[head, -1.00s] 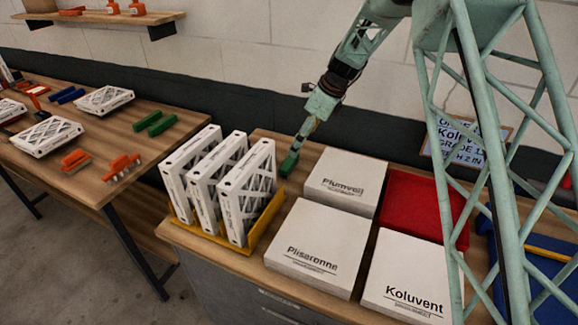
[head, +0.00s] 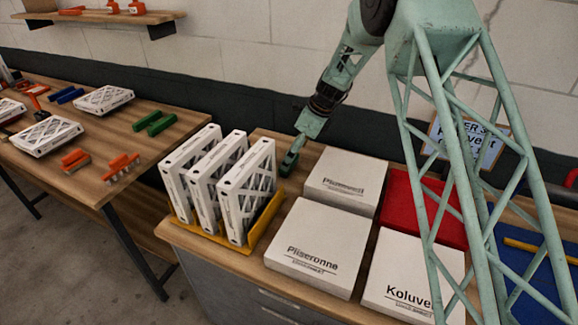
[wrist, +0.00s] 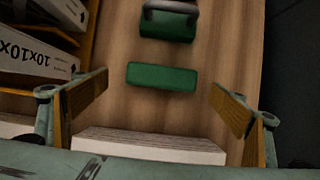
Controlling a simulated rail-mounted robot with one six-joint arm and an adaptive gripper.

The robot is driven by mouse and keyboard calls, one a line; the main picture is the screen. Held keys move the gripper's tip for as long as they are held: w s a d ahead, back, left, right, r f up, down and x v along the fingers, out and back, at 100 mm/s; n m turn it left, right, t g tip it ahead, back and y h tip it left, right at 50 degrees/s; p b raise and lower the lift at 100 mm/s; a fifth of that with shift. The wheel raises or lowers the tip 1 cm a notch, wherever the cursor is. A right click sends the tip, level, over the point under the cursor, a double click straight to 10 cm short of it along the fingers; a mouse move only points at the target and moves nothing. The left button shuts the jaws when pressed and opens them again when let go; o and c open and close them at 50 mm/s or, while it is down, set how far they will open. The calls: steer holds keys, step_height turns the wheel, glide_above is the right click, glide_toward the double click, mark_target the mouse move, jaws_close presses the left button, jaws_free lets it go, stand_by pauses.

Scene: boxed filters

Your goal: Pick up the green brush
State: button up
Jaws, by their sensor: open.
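My gripper (head: 287,166) is low over the right bench, just right of the white filters in the yellow rack. In the wrist view my gripper (wrist: 160,84) is open, its two fingers wide apart with nothing held. A plain green block (wrist: 163,77), likely the green brush, lies flat on the wood between and below the fingers. Farther up in that view is a second green piece (wrist: 168,22) with a grey handle. I cannot tell which is the brush. In the head view my gripper mostly hides this spot.
The yellow rack (head: 262,222) of white filters stands close on the left. A white Plumveil box (head: 345,178) is close on the right. A pale ridged edge (wrist: 150,145) shows near the wrist. Two green pieces (head: 155,122) lie on the left table.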

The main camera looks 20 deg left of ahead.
mark_target(282, 174)
steer(key=shift+f, duration=0.15)
stand_by(0.3)
steer(key=shift+x, duration=2.5)
steer(key=shift+w+a, duration=0.1)
steer(key=shift+w, duration=0.05)
steer(key=shift+c, duration=0.7)
steer(key=c, duration=0.8)
